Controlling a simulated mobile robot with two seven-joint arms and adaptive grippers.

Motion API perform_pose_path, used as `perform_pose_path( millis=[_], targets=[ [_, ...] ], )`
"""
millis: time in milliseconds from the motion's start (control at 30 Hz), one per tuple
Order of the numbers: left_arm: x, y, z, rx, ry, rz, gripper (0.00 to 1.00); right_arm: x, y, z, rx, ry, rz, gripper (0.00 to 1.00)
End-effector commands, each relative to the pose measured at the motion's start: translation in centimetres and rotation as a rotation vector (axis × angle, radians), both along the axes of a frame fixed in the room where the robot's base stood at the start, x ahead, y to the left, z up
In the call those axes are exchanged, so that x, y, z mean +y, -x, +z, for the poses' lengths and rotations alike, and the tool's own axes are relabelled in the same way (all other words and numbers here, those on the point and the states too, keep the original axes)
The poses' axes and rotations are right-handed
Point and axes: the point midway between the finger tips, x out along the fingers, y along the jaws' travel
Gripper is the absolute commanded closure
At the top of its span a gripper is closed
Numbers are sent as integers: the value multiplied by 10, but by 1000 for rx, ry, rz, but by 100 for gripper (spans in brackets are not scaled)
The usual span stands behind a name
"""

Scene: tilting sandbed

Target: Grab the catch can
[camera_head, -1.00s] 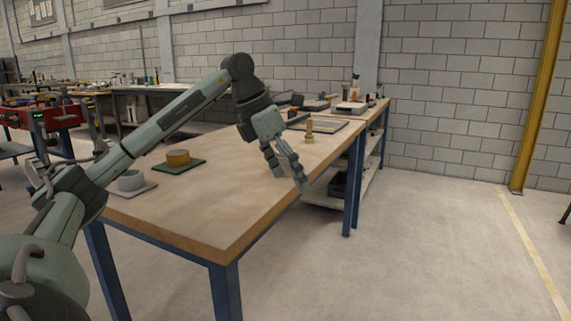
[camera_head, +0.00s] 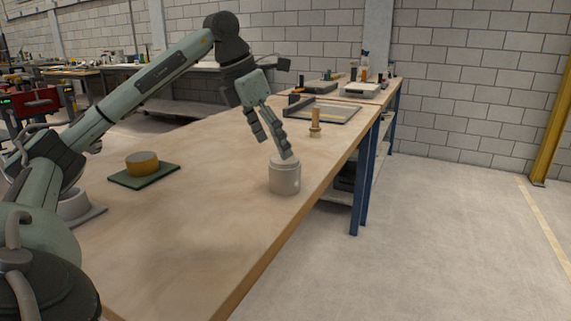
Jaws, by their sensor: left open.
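A pale grey-white can (camera_head: 285,179) with a slightly narrower top stands upright near the right edge of the wooden table; I take it as the catch can. My left gripper (camera_head: 274,148) is open and empty, fingers pointing down, just above and to the left of the can. One finger reaches down to the can's top edge and overlaps it in the picture; I cannot tell if they touch. My right gripper is not in view.
A yellow-brown round piece (camera_head: 142,162) sits on a green plate to the left. A grey ring-like piece (camera_head: 74,206) is partly hidden behind my left arm. A wooden peg-like object (camera_head: 315,124) and a flat tray (camera_head: 326,111) stand farther back. The table's front middle is clear.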

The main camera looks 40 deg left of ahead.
Motion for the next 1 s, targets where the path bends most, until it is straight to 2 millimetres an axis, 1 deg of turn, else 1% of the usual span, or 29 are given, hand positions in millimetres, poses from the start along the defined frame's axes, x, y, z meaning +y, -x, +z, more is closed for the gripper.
perform_pose_path(
  millis=[167, 467, 600, 700, 833, 1000],
  targets=[
    [-1, -1, -4, 0, 0, 0, 15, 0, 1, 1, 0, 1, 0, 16],
    [-5, -13, -35, 2, 0, -1, 15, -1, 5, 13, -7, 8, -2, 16],
    [-9, -19, -56, 3, 0, -1, 15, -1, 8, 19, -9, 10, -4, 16],
    [-10, -24, -67, 1, 1, 0, 15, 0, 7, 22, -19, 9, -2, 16],
    [-11, -27, -73, -1, 1, 0, 15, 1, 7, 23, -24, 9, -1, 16],
    [-11, -27, -73, -1, 0, 0, 15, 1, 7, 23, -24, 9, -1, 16]
  ],
)
